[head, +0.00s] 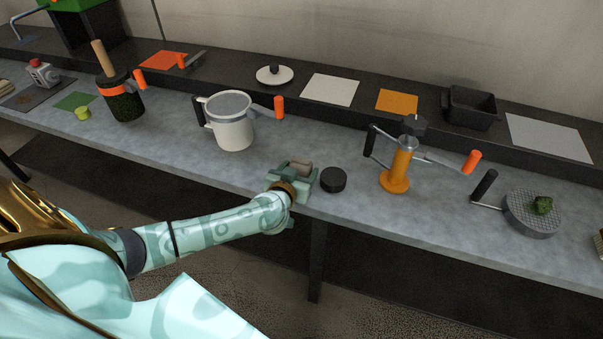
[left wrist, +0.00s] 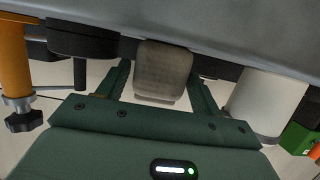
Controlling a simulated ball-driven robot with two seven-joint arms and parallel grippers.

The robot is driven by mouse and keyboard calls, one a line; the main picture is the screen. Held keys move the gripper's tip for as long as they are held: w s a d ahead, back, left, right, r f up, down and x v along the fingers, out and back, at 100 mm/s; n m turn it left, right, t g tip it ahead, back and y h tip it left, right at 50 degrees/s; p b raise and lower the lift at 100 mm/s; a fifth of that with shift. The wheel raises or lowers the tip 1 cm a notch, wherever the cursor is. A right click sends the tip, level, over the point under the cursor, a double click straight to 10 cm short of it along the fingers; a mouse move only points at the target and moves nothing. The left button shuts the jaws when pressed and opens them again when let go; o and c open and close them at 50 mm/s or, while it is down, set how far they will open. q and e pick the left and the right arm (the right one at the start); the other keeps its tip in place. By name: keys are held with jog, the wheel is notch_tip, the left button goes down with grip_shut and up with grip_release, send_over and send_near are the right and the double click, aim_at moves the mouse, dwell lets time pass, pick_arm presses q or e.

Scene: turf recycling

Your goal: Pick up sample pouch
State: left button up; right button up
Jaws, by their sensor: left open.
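The sample pouch (head: 303,166) is a small beige-brown block at the front edge of the grey bench in the head view. My left gripper (head: 293,177) reaches it from the front. In the left wrist view the pouch (left wrist: 164,71) sits between the two green fingers of the left gripper (left wrist: 162,78). Small gaps show between the pouch and the fingers, so the gripper is open around it. The pouch's underside is partly hidden by the gripper in the head view. My right gripper is in neither view.
A black round puck (head: 333,180) lies just right of the gripper. An orange press (head: 397,172) stands further right. A white jug (head: 232,130) with an orange-tipped handle stands to the left. A round grey plate (head: 530,222) bears a green clump at the far right.

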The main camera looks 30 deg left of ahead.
pick_arm(q)
jog(key=shift+x, duration=1)
jog(key=shift+s, duration=0.1)
jog(key=c, duration=0.8)
jog(key=shift+c, duration=0.3)
